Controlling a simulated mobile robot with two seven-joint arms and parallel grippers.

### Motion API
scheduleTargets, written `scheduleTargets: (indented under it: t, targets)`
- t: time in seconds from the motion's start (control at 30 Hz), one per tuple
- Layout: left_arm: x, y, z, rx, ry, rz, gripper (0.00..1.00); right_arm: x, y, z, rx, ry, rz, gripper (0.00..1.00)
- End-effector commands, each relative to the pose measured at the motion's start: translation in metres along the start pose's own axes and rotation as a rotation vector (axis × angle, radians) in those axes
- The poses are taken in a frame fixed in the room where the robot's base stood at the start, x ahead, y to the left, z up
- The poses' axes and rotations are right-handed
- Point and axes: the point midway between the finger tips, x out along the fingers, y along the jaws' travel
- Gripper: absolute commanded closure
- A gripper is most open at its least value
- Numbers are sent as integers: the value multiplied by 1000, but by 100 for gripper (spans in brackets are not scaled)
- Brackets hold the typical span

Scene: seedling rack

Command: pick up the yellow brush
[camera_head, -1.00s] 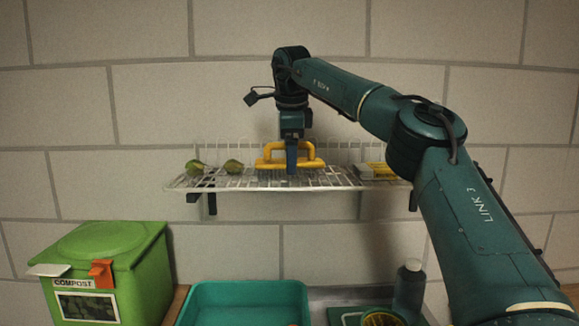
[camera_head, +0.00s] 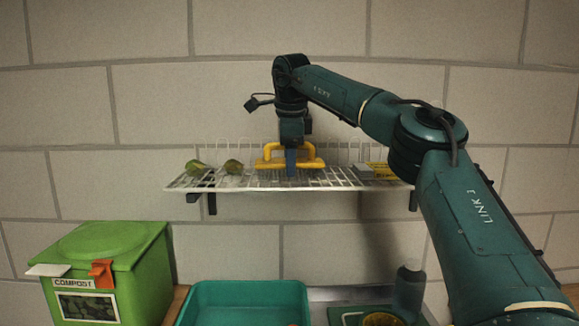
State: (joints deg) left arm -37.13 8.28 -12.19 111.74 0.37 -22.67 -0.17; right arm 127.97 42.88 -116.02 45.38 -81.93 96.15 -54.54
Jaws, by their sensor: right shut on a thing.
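The yellow brush (camera_head: 270,163) rests on the white wire rack (camera_head: 225,183) on the wall, near the middle of the rack. My right gripper (camera_head: 291,163) reaches down from above at the brush and is shut on it. The gripper's finger hides part of the brush's middle. I cannot see any gap between the brush and the rack. My left gripper is not in view.
Below are a green compost bin (camera_head: 140,270), a teal tray (camera_head: 246,290) and a dark bottle (camera_head: 409,288).

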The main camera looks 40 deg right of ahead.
Motion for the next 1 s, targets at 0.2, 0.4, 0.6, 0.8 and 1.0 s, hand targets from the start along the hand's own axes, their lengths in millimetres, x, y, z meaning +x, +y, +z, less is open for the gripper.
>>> scheduleTargets:
  t: [0.2, 0.4, 0.6, 0.8, 1.0]
  targets:
    - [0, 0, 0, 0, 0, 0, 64, -1, 0, 0, 0, -1, -1, 68]
    - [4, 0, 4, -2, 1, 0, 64, -8, 2, 1, -1, -1, -3, 68]
    - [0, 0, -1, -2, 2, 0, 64, -35, -6, 2, 1, -2, -3, 68]
    - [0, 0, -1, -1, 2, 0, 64, -56, -13, 1, 2, 0, -2, 68]
    - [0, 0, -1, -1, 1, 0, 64, -68, -16, 1, 1, -1, -2, 68]
